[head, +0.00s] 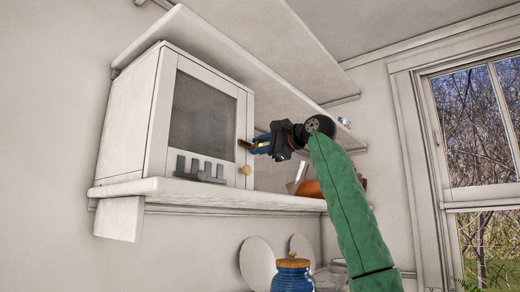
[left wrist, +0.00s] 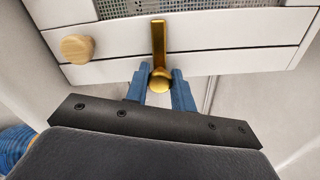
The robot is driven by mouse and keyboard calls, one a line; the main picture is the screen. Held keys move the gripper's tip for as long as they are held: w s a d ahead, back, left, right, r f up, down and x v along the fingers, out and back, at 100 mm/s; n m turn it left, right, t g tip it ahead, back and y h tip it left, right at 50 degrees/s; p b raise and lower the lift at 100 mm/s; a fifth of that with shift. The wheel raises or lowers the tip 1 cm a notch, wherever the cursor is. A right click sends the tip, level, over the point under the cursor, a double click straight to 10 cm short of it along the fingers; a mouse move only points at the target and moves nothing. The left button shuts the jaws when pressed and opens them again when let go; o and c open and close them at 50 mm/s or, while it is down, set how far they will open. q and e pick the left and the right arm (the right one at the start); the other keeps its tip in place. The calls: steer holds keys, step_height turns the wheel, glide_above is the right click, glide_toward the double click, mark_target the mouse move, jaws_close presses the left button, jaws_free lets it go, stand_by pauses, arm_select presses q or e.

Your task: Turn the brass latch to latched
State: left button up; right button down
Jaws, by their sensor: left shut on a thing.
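The brass latch (head: 243,144) sits on the right front edge of a white cabinet (head: 130,125) with a mesh-panelled door. In the left wrist view, the latch (left wrist: 158,40) is a straight bar with a round brass end, lying across the pale frame strip with its far end by the mesh. My left gripper (head: 260,144) reaches it from the right. In the left wrist view, the blue fingers of my left gripper (left wrist: 159,84) stand either side of the round end, shut on it. The fingers partly hide the latch in the head view. My right gripper is out of view.
A round wooden knob (head: 245,170) is on the cabinet front below the latch. Grey upright pieces (head: 200,170) stand before the door on the shelf (head: 200,192). An orange bowl (head: 310,188) stands behind my arm. A blue jar (head: 292,275) is below. Another shelf (head: 270,70) overhangs the cabinet.

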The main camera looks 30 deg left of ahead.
arm_select(q)
steer(key=shift+n, duration=0.4)
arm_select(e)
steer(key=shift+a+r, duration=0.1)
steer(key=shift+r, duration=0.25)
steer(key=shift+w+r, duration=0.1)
arm_select(q)
steer(key=o, duration=1)
steer(key=shift+d, duration=0.1)
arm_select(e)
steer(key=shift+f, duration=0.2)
